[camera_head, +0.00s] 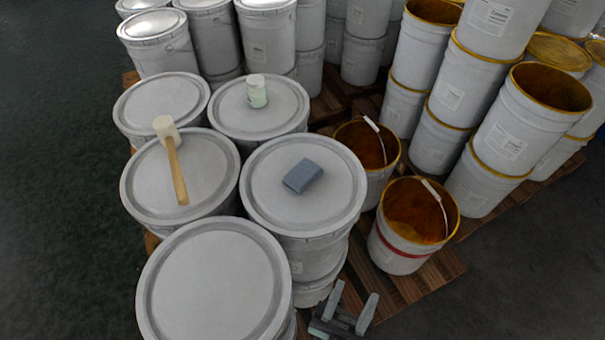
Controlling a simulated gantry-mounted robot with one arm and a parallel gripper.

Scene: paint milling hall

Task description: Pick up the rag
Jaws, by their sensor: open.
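The rag (303,176) is a folded blue-grey block lying on the pale lid of a bucket (268,200) in the middle of the view. Nothing touches it from above. My gripper (353,303) is at the bottom edge, right of centre, with its two pale fingers apart and nothing between them. In the picture it is below and to the right of the rag, clear of it.
A mallet (173,165) lies on the lid to the left. A small pale green jar (257,92) stands on the lid behind. Open ochre-stained buckets (398,246) with raised handles stand on a wooden pallet (432,285) to the right. Stacked buckets fill the back.

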